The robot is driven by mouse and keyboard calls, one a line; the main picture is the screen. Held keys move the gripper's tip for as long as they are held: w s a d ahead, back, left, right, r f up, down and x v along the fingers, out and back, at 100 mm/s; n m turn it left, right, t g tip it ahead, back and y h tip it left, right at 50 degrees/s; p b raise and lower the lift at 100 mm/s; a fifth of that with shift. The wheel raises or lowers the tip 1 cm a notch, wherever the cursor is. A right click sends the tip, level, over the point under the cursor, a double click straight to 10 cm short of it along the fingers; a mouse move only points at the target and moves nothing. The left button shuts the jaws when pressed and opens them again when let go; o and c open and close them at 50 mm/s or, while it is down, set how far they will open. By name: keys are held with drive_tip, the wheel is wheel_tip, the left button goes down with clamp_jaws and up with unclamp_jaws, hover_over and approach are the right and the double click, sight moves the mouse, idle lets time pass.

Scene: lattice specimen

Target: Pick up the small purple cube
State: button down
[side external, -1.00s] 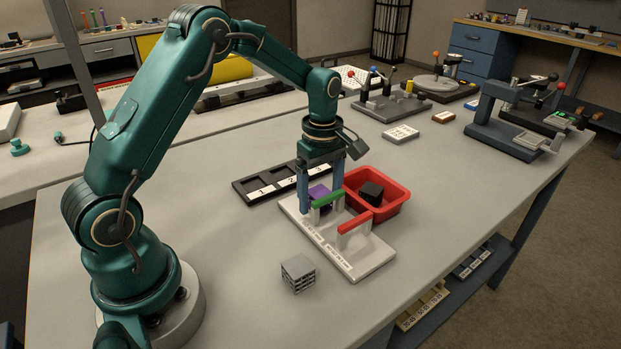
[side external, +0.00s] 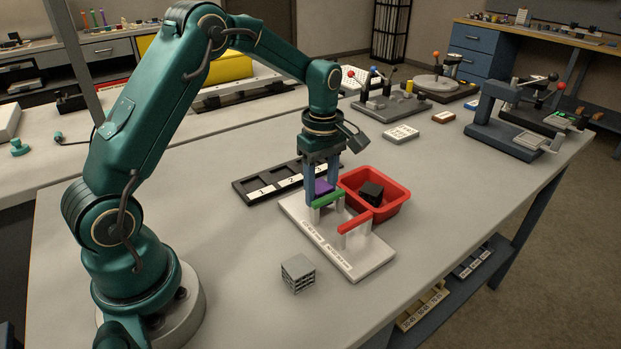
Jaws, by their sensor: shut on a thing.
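The small purple cube (side external: 324,186) is between the two blue fingers of my gripper (side external: 322,190), which are shut on it. The cube shows just behind and above the green bar (side external: 327,199) on the white board (side external: 350,268). The green bar hides its lower part, so I cannot tell whether it touches the board.
A red bar (side external: 354,222) stands on the same board, nearer the front. A red bin (side external: 400,197) holding a black block (side external: 371,193) stands right of my gripper. A numbered black tray (side external: 243,190) lies behind. A grey lattice cube (side external: 298,273) stands in front on clear table.

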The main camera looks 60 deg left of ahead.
sight(321, 187)
wheel_tip(321, 187, up, 3)
drive_tip(key=shift+a+r, duration=0.1)
drive_tip(key=s+a+r, duration=0.6)
drive_tip(key=s+a, duration=0.1)
drive_tip(key=a, duration=0.2)
drive_tip(key=w+a, duration=0.4)
drive_tip(key=w, duration=0.1)
drive_tip(key=shift+w+a+f, duration=0.3)
drive_tip(key=shift+w+f, duration=0.15)
drive_tip(key=shift+f, duration=1.25)
drive_tip(key=shift+w+a+f, duration=0.3)
drive_tip(key=shift+w+f, duration=0.1)
drive_tip(key=shift+f, duration=1.25)
drive_tip(key=shift+w+a+f, duration=0.3)
drive_tip(key=shift+w+f, duration=0.15)
drive_tip(key=shift+f, duration=1.25)
drive_tip(key=c, duration=1.2)
unclamp_jaws()
clamp_jaws()
